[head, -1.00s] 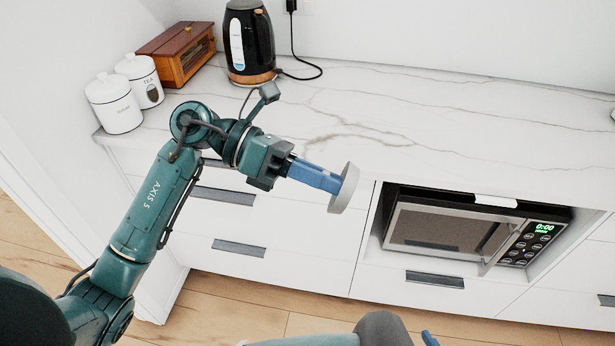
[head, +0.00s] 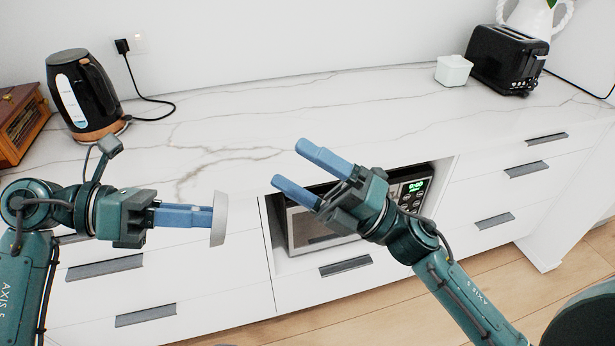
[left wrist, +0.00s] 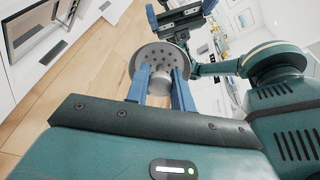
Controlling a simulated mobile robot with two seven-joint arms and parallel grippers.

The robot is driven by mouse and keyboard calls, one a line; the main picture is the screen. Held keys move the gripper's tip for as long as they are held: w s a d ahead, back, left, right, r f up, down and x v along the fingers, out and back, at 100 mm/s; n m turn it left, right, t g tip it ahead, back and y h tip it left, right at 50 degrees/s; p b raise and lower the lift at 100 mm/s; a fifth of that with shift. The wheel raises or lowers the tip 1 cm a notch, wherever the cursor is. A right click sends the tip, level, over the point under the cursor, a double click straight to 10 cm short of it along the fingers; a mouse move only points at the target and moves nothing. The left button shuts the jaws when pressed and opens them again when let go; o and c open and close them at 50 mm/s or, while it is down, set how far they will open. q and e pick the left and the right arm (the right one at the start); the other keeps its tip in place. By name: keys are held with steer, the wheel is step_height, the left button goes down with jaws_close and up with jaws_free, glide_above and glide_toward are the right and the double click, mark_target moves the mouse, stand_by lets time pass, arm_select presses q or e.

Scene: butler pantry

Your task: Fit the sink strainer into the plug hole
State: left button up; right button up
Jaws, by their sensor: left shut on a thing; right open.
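My left gripper (head: 212,216) is shut on the sink strainer (head: 219,219), a pale grey round disc seen nearly edge-on in the head view. In the left wrist view the strainer (left wrist: 159,53) shows a face with several small holes and a short stub between the blue fingers. It is held in the air in front of the counter's front edge. My right gripper (head: 287,166) is open and empty, to the right of the strainer, its fingers pointing up and left in front of the counter. No sink or plug hole is in view.
The white marbled counter (head: 330,110) is mostly clear in the middle. A black kettle (head: 82,95) and a wooden box (head: 20,125) stand at the left. A black toaster (head: 505,62) and a small white pot (head: 453,70) stand at the right. A microwave (head: 310,228) sits below the counter.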

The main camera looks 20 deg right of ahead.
mark_target(220, 205)
step_height(220, 205, up, 3)
steer(key=s+a+n+g, duration=0.2)
steer(key=s+n+g, duration=0.1)
steer(key=n+g, duration=0.8)
steer(key=a+f+n+h, duration=0.2)
steer(key=a+n, duration=0.1)
steer(key=w+a+f+n+h, duration=0.1)
steer(key=a+f+n+h, duration=0.1)
steer(key=a+n, duration=0.1)
steer(key=a+f+n+h, duration=0.3)
steer(key=shift+w+n, duration=0.2)
steer(key=shift+n, duration=0.2)
steer(key=shift+d, duration=0.1)
